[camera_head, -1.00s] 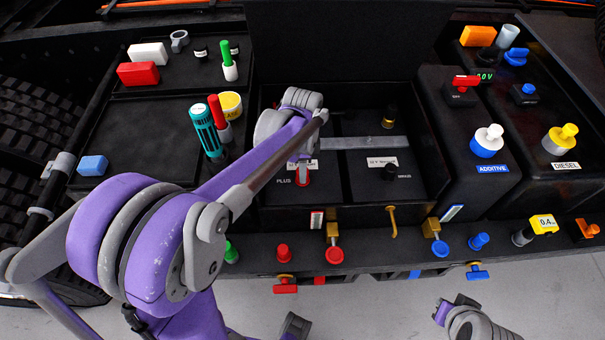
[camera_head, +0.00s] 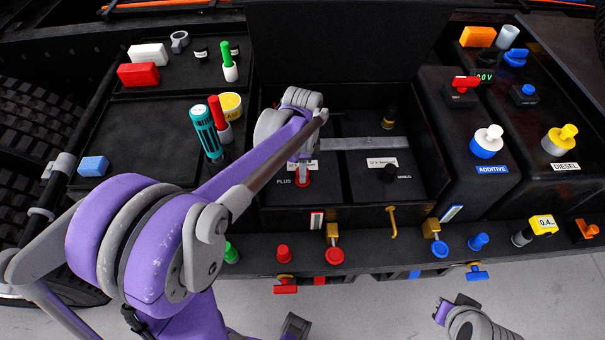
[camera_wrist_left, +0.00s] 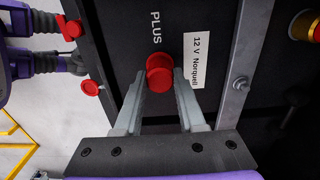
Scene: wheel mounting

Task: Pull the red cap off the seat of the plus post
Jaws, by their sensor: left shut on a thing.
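The red cap (camera_wrist_left: 159,73) sits at the plus post beside the printed word PLUS. In the left wrist view my left gripper (camera_wrist_left: 160,79) has one finger on each side of it, shut on it. In the head view only a little of the red cap (camera_head: 303,181) shows below my left gripper (camera_head: 302,172); the wrist and forearm hide the area behind. The plus post itself is hidden under the cap, and I cannot tell whether the cap has lifted. Part of my right arm shows at the lower right, without its fingers.
The dark minus terminal (camera_head: 390,173) is to the right on the battery. A metal strap (camera_head: 362,143) crosses behind. Red knobs (camera_head: 283,252) and brass-coloured fittings line the front ledge. Bottles and a yellow tub (camera_head: 231,105) stand on the left tray. The additive cap (camera_head: 487,141) is right.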

